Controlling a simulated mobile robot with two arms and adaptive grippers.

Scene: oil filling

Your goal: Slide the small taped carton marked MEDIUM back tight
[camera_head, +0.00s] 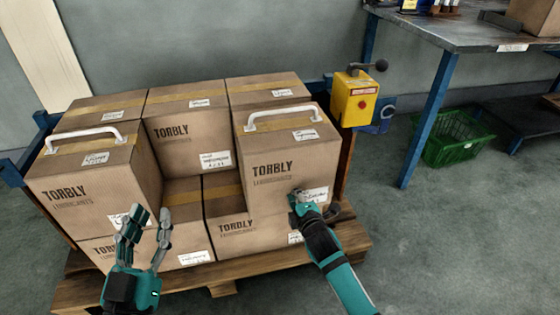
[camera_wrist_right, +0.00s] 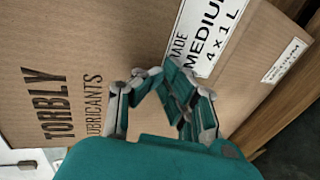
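The taped carton (camera_head: 275,160) with a white handle stands on the top layer at the front right of the stack. Its label (camera_wrist_right: 205,38) reads MEDIUM 4 x 1 L in the right wrist view. My right gripper (camera_head: 297,195) is at the lower right of the carton's front face, by the label, and seems to touch it. In the right wrist view its fingertips (camera_wrist_right: 157,73) come together with nothing between them. My left gripper (camera_head: 145,215) is open and empty, in front of the left side of the stack.
Another handled carton (camera_head: 95,175) stands at the front left. More cartons (camera_head: 190,125) stand behind, and others lie below on a wooden pallet (camera_head: 265,265). A yellow control box (camera_head: 354,100) is right of the stack. A bench (camera_head: 455,35) and green basket (camera_head: 455,140) stand further right.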

